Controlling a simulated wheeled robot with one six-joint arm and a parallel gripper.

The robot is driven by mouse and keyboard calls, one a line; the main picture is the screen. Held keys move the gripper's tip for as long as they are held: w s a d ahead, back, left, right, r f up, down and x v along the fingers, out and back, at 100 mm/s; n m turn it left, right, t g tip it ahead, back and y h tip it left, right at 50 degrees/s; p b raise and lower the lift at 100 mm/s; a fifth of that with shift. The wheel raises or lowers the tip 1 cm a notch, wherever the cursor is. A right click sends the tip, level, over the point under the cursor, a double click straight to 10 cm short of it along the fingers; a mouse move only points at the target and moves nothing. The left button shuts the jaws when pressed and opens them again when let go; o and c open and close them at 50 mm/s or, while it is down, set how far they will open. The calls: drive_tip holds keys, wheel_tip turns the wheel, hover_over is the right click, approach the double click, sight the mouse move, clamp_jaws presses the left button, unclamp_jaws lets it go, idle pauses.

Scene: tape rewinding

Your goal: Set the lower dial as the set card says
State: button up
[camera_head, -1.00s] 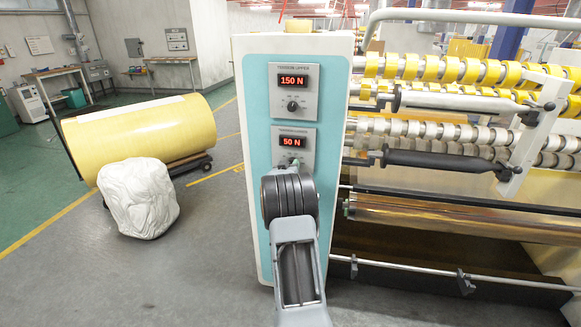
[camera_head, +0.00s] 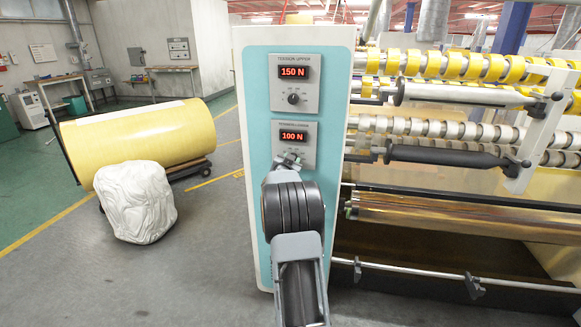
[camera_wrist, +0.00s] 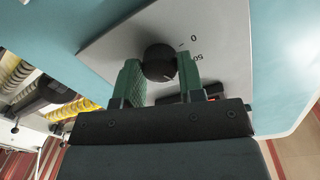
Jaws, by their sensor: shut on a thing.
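The lower dial is a small dark knob on the lower grey plate (camera_head: 309,155) of the machine's front panel. In the wrist view the dial (camera_wrist: 159,62) is a round black knob between the two green fingers of my gripper (camera_wrist: 161,78). My gripper is shut on it. Scale marks "0" and "50" show beside it on the plate. In the head view my gripper (camera_head: 289,160) is at the lower plate and my arm partly hides the dial. I cannot make out a set card.
The upper plate (camera_head: 282,100) has its own dial (camera_head: 293,98) and a display reading 150 N. Rollers with yellow tape rings (camera_head: 460,68) and dark-handled bars (camera_head: 450,157) are right of the panel. A white wrapped bundle (camera_head: 136,202) and a large yellow roll (camera_head: 140,140) are at left.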

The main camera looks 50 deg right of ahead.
drive_tip(key=shift+r+m+b, duration=0.1)
drive_tip(key=shift+m+b, duration=0.2)
drive_tip(key=shift+m, duration=0.2)
drive_tip(key=o, duration=0.7)
drive_tip(key=shift+s+d, duration=0.1)
drive_tip(key=shift+d, duration=0.1)
drive_tip(key=shift+o, duration=1.1)
drive_tip(key=shift+a, duration=0.15)
drive_tip(key=shift+a, duration=0.1)
drive_tip(key=v, duration=1.3)
drive_tip(key=shift+a+b, duration=0.3)
drive_tip(key=shift+s, duration=0.1)
